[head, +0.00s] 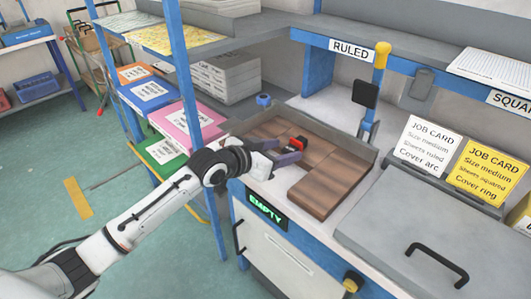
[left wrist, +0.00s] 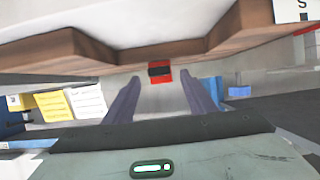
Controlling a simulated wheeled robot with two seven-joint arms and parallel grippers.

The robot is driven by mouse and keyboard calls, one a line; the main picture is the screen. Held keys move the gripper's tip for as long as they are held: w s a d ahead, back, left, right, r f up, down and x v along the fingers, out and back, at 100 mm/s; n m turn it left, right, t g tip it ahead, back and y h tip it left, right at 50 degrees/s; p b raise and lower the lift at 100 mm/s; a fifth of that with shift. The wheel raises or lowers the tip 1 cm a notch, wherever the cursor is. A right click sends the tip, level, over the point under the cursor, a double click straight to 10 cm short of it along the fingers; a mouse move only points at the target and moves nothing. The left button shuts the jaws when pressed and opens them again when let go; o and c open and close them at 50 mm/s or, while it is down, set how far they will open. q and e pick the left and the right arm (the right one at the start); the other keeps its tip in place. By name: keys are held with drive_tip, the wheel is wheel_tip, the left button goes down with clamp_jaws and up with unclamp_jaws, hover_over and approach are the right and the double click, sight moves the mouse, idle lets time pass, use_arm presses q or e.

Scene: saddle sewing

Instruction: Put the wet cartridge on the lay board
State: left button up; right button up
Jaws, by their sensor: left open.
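A small red block with a dark part (head: 299,143), possibly the cartridge, is at the brown stepped wooden piece (head: 318,190) in the grey tray on the bench. My left gripper (head: 287,149) is open, with its purple-grey fingers reaching over the tray toward the block. In the left wrist view, the red block (left wrist: 161,72) lies centred between and just beyond the fingertips (left wrist: 160,80), with a gap on each side. I cannot tell whether it is wet or which surface is the lay board. My right gripper is not in view.
A grey lidded box (head: 420,235) with a black handle stands at the right, below white (head: 428,145) and yellow (head: 487,172) job cards. A blue post (head: 187,90) and a shelf of coloured packs stand left of the tray. A yellow-topped lever (head: 381,55) rises behind.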

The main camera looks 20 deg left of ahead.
use_arm(q)
drive_tip(key=v, duration=0.9)
drive_tip(key=s+d+f+n+g+y, duration=0.1)
drive_tip(key=s+d+f+g, duration=0.1)
drive_tip(key=s+f, duration=1.1)
drive_tip(key=s+d+f+n+g+y, duration=0.1)
drive_tip(key=s+d+f, duration=0.4)
drive_tip(key=s+f, duration=0.8)
wheel_tip(320, 180, down, 3)
drive_tip(key=shift+s+f+g, duration=0.15)
drive_tip(key=shift+f+g, duration=0.05)
drive_tip(key=shift+g, duration=0.3)
